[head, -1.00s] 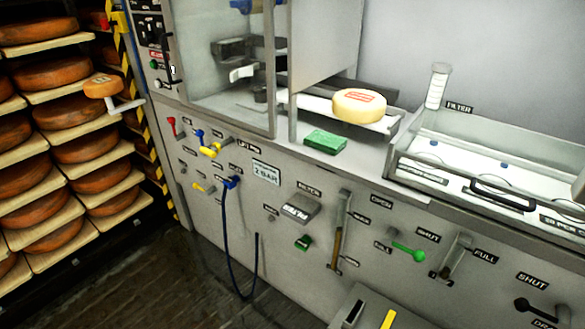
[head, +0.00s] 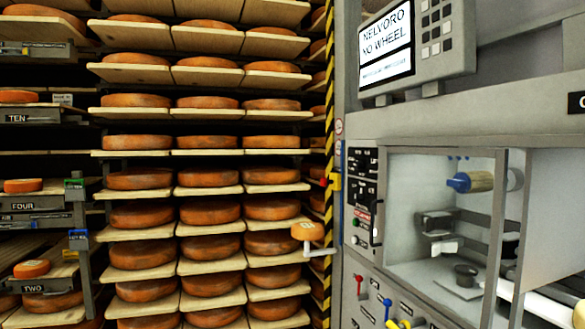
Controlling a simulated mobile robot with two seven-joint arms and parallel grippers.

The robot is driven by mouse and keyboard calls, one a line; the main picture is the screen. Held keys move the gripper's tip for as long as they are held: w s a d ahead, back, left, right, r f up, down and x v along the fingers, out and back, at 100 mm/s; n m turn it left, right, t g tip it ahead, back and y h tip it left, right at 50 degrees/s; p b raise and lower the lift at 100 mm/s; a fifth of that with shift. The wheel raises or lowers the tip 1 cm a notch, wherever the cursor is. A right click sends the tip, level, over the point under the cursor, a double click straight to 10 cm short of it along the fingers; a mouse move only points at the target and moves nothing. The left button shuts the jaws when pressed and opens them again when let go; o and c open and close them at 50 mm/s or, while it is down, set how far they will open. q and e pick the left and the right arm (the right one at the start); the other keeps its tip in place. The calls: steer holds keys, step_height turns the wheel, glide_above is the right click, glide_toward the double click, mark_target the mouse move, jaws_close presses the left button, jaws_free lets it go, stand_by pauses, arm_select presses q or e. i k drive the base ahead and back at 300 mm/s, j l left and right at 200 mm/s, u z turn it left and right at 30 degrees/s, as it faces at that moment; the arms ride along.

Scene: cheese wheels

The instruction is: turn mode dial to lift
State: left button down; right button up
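No dial marked as the mode dial can be made out in the head view. A dark control panel (head: 362,200) with small white lettering, a green button and a red spot is on the machine's left front edge. Its lettering is too small to read. Neither of my grippers is in view.
Shelves (head: 174,189) of orange cheese wheels fill the left and middle. Labelled racks with FOUR (head: 23,207), TEN and TWO stand at far left. A yellow-black striped post (head: 329,130) edges the machine. A glass-fronted chamber (head: 440,215) and coloured levers (head: 388,307) are at right.

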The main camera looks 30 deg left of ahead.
mark_target(357, 165)
steer(key=u, duration=0.65)
steer(key=i+j, duration=0.4)
steer(key=i+j+z, duration=0.1)
steer(key=i+j, duration=0.25)
steer(key=j, duration=0.2)
steer(key=i+j, duration=0.35)
steer(key=j, duration=0.15)
steer(key=i+j+z, duration=0.1)
steer(key=i+j, duration=0.25)
steer(key=j, duration=0.15)
steer(key=i+j, duration=0.35)
steer(key=j, duration=0.15)
